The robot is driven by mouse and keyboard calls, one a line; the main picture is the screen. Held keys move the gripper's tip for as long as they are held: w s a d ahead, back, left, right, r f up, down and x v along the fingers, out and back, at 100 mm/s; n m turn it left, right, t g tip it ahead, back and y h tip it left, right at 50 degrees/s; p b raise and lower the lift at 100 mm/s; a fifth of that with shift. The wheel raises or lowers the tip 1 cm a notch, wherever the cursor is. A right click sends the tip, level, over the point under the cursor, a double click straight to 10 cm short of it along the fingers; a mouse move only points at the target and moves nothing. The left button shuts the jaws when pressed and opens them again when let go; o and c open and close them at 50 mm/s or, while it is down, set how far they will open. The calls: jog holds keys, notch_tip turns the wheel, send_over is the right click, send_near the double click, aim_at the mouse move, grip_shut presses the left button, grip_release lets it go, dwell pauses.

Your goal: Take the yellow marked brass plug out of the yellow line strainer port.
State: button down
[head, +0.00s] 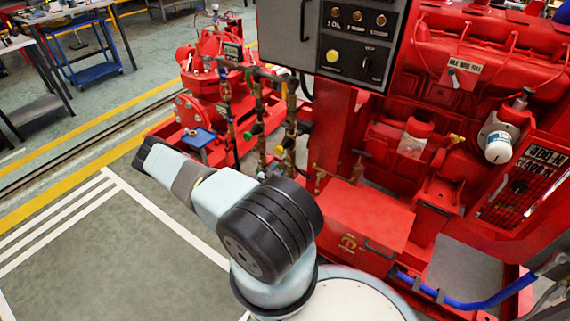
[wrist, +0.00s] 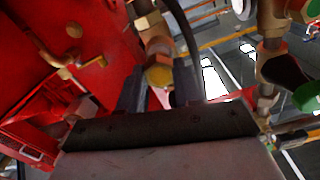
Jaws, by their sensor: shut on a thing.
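The yellow marked brass plug (wrist: 159,76) shows in the wrist view between the two fingers of my gripper (wrist: 160,88). My gripper is shut on it. Just above the plug in the picture is a brass fitting (wrist: 150,28) on a vertical line, which looks like the yellow line strainer. The plug appears in line with this fitting. I cannot tell whether it is still seated in the port, as the join is small and dim. In the head view, the yellow marked line (head: 290,125) stands among the pipes left of the control panel. I cannot make out my fingers there.
A green marked fitting (wrist: 307,96) and brass pipework stand close on the right in the wrist view. A red housing (wrist: 60,60) with a small brass valve (wrist: 75,62) is close on the left. The red pumpset (head: 215,70) stands behind the pipes; open floor (head: 110,250) lies left.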

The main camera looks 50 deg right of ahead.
aim_at(279, 168)
jog(key=shift+s+a, duration=0.15)
jog(key=shift+a, duration=1.8)
